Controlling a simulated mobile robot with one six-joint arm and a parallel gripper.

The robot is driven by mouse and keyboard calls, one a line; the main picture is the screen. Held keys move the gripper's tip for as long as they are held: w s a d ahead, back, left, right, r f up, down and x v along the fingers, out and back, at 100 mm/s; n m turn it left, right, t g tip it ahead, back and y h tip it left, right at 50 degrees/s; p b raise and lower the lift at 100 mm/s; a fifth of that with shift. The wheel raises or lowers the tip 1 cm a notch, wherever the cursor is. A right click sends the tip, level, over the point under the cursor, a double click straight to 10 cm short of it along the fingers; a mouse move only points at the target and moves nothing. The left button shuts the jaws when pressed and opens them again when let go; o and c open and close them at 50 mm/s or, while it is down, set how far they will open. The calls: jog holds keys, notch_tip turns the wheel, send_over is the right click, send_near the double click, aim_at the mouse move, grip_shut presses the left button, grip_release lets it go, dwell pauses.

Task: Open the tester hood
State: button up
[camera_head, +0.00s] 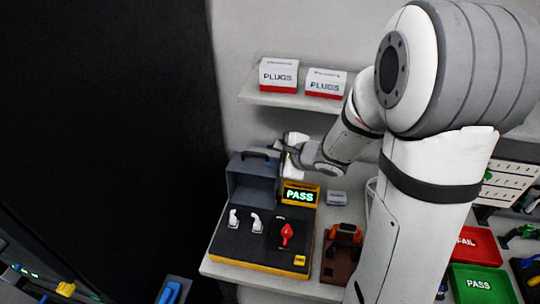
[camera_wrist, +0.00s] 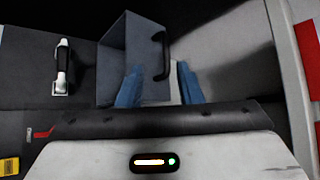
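The tester (camera_head: 262,263) is a dark box with a yellow edge on the bench. Its grey hood (camera_head: 243,187) stands raised at the back left, with the front sockets uncovered. A black handle (camera_head: 262,155) is at the hood's top; it also shows in the wrist view (camera_wrist: 162,52). My gripper (camera_wrist: 160,82) is open, its two blue fingers apart and nothing seen gripped. It is beside the hood, with the handle just beyond the fingertips in the wrist view. In the head view the fingers cannot be made out clearly behind the wrist.
The tester has a lit PASS display (camera_head: 300,195), a red knob (camera_head: 287,234) and two white plugs (camera_head: 256,222). A brown holder with an orange item (camera_head: 343,240) stands to its right. PLUGS boxes (camera_head: 278,75) sit on a shelf above. Red FAIL (camera_head: 478,246) and green PASS (camera_head: 481,284) bins are at right.

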jog(key=shift+c, duration=0.4)
